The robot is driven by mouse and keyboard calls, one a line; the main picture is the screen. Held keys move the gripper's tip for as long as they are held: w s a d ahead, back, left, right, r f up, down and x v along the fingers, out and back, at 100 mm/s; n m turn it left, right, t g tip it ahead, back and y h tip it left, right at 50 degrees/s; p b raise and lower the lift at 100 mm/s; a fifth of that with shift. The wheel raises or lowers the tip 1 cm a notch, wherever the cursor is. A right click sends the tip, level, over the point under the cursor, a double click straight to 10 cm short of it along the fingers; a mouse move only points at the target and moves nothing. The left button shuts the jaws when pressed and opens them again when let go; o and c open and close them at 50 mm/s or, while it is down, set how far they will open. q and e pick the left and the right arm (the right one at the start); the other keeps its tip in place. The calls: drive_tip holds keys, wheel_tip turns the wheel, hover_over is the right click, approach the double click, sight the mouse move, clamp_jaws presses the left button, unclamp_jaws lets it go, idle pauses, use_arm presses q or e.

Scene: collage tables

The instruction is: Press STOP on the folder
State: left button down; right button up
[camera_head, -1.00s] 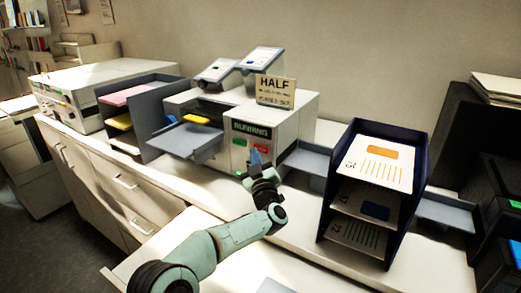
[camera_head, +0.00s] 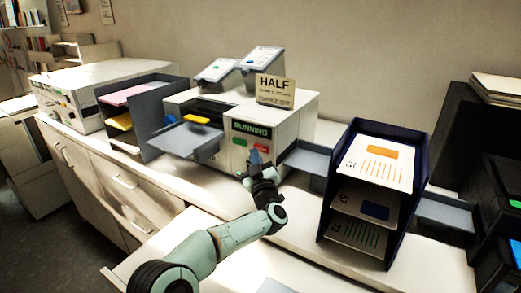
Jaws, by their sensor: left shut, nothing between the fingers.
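The folder (camera_head: 300,110) is a white machine in the middle of the counter. Its dark panel sign (camera_head: 251,130) reads RUNNING in green. Below the sign are a green button (camera_head: 239,141) and a red button (camera_head: 262,148) on the front face. No STOP lettering can be read at this size. My left gripper (camera_head: 255,157) is shut and empty, with its fingertips pointing up at the front face, just below and left of the red button. I cannot tell whether the fingertips touch the face. My right gripper is not in view.
A HALF sign (camera_head: 275,91) stands on the folder. A grey tray (camera_head: 184,139) juts out at its left. A dark rack (camera_head: 326,214) with papers stands at the right. Another rack (camera_head: 150,95) with coloured paper stands at the left. An open drawer (camera_head: 125,268) lies below my arm.

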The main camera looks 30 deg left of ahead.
use_arm(q)
drive_tip(key=shift+w, duration=0.15)
idle(0.4)
drive_tip(key=shift+w+p, duration=0.3)
drive_tip(key=shift+w+p, duration=0.4)
drive_tip(key=shift+w, duration=0.05)
idle(0.6)
idle(0.4)
drive_tip(key=shift+s+f+b, duration=0.15)
drive_tip(key=shift+s+b, duration=0.35)
drive_tip(key=shift+b, duration=0.2)
drive_tip(key=shift+s+b, duration=0.3)
drive_tip(key=shift+s, duration=0.1)
